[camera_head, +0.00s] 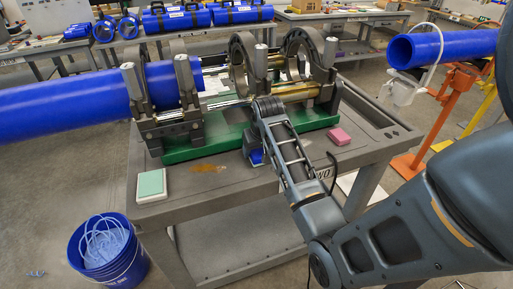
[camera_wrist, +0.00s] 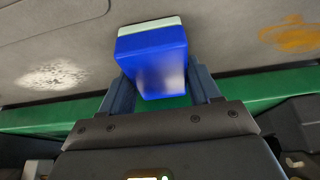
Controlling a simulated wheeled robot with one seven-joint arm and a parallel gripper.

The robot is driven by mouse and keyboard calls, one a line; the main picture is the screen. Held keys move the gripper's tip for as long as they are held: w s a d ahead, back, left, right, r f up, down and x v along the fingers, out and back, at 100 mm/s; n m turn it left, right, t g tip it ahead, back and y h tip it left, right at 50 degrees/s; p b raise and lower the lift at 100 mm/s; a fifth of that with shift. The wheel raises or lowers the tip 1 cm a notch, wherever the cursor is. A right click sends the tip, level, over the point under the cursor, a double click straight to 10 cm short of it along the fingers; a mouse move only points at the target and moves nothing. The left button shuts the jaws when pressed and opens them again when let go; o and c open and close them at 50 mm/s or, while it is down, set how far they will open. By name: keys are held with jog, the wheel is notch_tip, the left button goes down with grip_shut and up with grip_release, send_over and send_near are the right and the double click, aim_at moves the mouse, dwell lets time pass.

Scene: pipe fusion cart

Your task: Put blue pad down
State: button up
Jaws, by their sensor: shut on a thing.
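The blue pad (camera_wrist: 152,72) is between the two fingers of my gripper (camera_wrist: 160,88) in the wrist view. A pale strip (camera_wrist: 150,25) runs along its far edge. In the head view the blue pad (camera_head: 257,156) shows partly behind my gripper, over the front part of the grey cart top (camera_head: 235,190). My gripper is shut on it. I cannot tell whether the pad touches the cart top.
A pale green pad (camera_head: 152,185) lies at the cart's front left, and a pink pad (camera_head: 339,135) lies to the right. The green-based clamp machine (camera_head: 185,153) holds a blue pipe (camera_head: 70,100). An orange stain (camera_head: 208,168) marks the cart top. A blue bucket (camera_head: 107,260) stands below left.

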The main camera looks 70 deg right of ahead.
jog(key=shift+f, duration=0.15)
jog(key=o, duration=1.2)
jog(key=shift+c, duration=0.2)
jog(key=b+v, duration=0.1)
jog(key=v, duration=1.1)
jog(key=a+f, duration=0.2)
jog(key=a, duration=0.1)
jog(key=a+f+n+t, duration=0.1)
jog(key=a+f, duration=0.1)
jog(key=a, duration=0.1)
jog(key=w+a+f+n+t, duration=0.1)
jog(key=a+f, duration=0.2)
jog(key=shift+a+h, duration=0.2)
jog(key=shift+h, duration=0.2)
jog(key=s+a+n+t+y, duration=0.1)
jog(key=s+a+n+t, duration=0.3)
jog(key=a, duration=0.6)
jog(key=s+a+n+t, duration=0.1)
jog(key=s+a+t, duration=0.1)
jog(key=s+a, duration=0.6)
jog(key=s+a+r+n+t+y, duration=0.3)
jog(key=s+a+r, duration=0.5)
jog(key=r, duration=0.2)
jog(key=shift+s+a+r+t, duration=0.15)
jog(key=shift+a+r+t, duration=0.15)
jog(key=shift+t, duration=0.1)
